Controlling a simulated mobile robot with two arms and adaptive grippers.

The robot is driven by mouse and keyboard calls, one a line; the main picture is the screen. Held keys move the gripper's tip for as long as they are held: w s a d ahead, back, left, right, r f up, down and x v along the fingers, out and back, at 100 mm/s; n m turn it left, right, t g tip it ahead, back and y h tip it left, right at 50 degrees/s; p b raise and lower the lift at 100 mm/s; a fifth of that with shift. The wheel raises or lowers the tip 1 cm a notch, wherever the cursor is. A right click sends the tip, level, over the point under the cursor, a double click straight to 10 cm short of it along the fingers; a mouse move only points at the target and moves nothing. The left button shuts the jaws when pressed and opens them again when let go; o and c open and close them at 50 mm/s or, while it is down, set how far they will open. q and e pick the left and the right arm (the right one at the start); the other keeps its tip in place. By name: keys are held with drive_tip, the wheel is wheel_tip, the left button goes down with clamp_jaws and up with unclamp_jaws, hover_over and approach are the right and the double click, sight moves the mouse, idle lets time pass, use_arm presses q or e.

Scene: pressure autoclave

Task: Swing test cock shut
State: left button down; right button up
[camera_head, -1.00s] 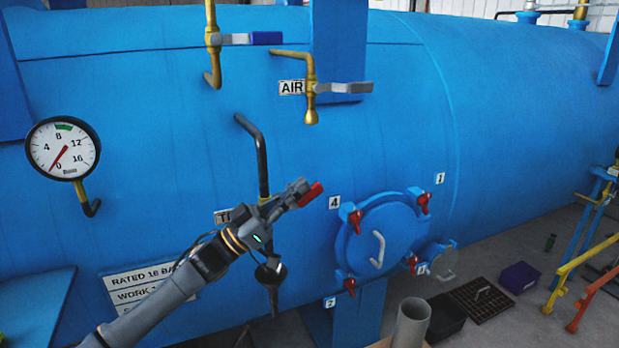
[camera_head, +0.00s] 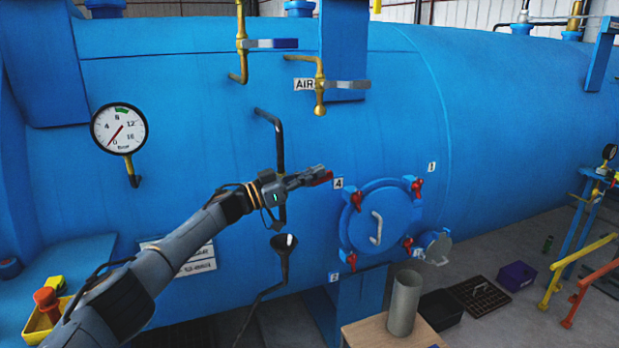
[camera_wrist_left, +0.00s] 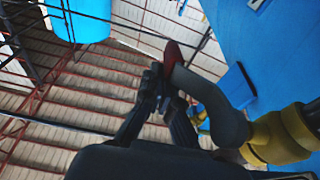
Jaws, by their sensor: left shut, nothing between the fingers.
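The test cock is mostly hidden behind my left arm in the head view; the red end of its lever (camera_head: 322,179) shows by my fingertips. In the left wrist view its brass body (camera_wrist_left: 285,135) is at the right, and the grey lever (camera_wrist_left: 215,100) curves up left to the red end. My left gripper (camera_head: 312,174) is shut and empty, in front of the tank with its fingers alongside the lever. In the wrist view its fingertips (camera_wrist_left: 158,82) are just left of the lever; I cannot tell whether they touch. My right gripper is not in view.
A dark pipe (camera_head: 279,145) runs down behind my gripper, above a black funnel (camera_head: 284,243). The AIR valve (camera_head: 320,88) and a blue-handled valve (camera_head: 242,43) are above. A round hatch (camera_head: 382,219) with red clamps is to the right. A gauge (camera_head: 119,129) is left.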

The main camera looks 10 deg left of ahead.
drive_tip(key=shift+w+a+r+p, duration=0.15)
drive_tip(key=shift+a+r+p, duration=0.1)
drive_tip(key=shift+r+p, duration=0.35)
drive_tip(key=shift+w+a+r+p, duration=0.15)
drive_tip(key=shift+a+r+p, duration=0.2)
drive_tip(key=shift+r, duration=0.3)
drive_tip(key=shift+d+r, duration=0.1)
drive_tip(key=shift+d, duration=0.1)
